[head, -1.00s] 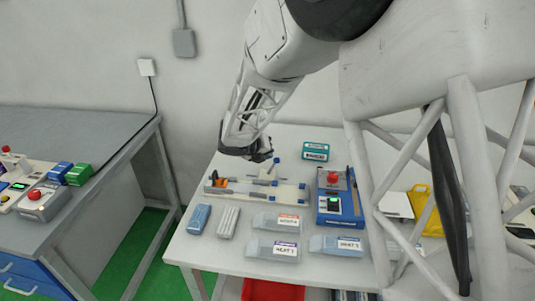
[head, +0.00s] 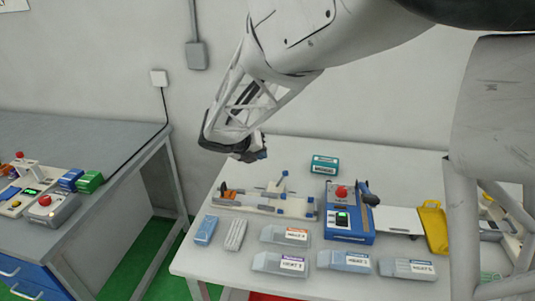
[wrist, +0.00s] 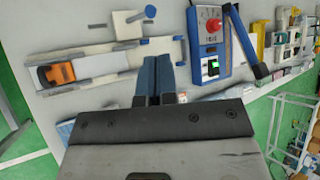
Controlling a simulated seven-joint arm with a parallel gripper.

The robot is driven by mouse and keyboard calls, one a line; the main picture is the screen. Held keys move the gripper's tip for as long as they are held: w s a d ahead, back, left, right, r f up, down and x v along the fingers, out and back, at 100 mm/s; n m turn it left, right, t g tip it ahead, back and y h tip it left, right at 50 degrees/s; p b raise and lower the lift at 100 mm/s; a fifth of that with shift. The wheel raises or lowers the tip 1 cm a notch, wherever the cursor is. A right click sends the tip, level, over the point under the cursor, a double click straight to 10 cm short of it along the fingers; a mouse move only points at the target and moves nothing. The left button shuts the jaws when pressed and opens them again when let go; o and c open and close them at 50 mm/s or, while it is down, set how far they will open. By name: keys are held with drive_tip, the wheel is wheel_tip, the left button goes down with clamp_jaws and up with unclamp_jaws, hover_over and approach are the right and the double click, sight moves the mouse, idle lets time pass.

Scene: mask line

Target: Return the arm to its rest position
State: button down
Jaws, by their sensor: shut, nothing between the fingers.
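My gripper (head: 248,152) is shut and empty, held in the air above the back left of the white table (head: 200,258). In the wrist view its blue fingers (wrist: 158,78) are pressed together with nothing between them. My arm reaches in from the upper right of the head view. Below the gripper on the table is a white fixture (head: 262,205) with blue posts and an orange part; it also shows at the left of the wrist view (wrist: 100,65).
A grey bench (head: 90,140) stands left, across a green-floored gap.

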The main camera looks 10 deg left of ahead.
drive_tip(key=shift+s+a+r, duration=0.1)
drive_tip(key=shift+s+r, duration=0.1)
drive_tip(key=shift+r, duration=0.05)
drive_tip(key=s+d+r+m+g, duration=0.1)
drive_tip(key=s+d+r+m, duration=0.1)
drive_tip(key=s+d+m, duration=0.35)
drive_tip(key=s+d+r+m+g+y, duration=0.1)
drive_tip(key=s+d+r+m+g, duration=0.15)
drive_tip(key=d+m, duration=0.55)
drive_tip(key=s+d+r+m+g, duration=0.15)
drive_tip(key=s+d+m, duration=0.3)
drive_tip(key=d, duration=0.55)
drive_tip(key=s+d+m+y, duration=0.2)
drive_tip(key=s+d+m, duration=0.3)
drive_tip(key=s+m, duration=0.5)
drive_tip(key=s+d+m+y, duration=0.2)
drive_tip(key=s+d+m, duration=0.4)
drive_tip(key=s+m, duration=0.4)
drive_tip(key=shift+s+d+y, duration=0.15)
drive_tip(key=shift+s+y, duration=0.15)
drive_tip(key=shift+s, duration=0.8)
drive_tip(key=shift+w+r, duration=0.15)
drive_tip(key=shift+r, duration=0.05)
